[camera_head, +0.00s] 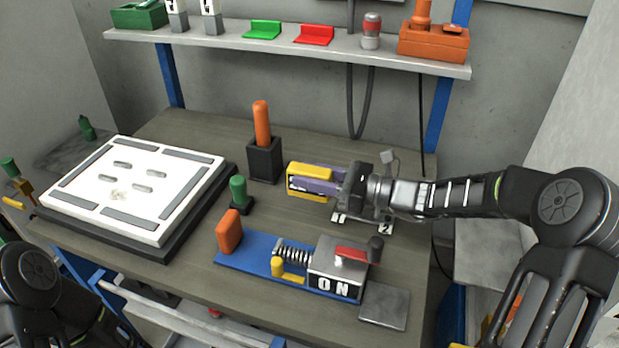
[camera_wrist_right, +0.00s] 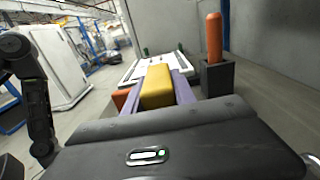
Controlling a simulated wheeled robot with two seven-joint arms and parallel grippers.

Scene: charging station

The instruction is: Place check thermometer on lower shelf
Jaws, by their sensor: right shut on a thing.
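My right gripper (camera_head: 318,187) reaches in from the right above the table, its purple fingers shut on a yellow block-shaped thing (camera_head: 306,171). The yellow thing also shows between the fingers in the right wrist view (camera_wrist_right: 157,86). It looks like the check thermometer, but no readable label confirms this. The fingers hide part of it. Part of a pale lower shelf (camera_head: 165,318) shows below the table's front edge; the table top hides most of it. My left arm shows at the bottom left of the head view, but its gripper is out of sight.
The table (camera_head: 200,278) holds a white panel (camera_head: 136,188), an orange-handled tool in a black holder (camera_head: 264,160), a green knob (camera_head: 238,192) and a blue switch fixture (camera_head: 250,262) marked ON. The upper shelf (camera_head: 240,44) carries several items.

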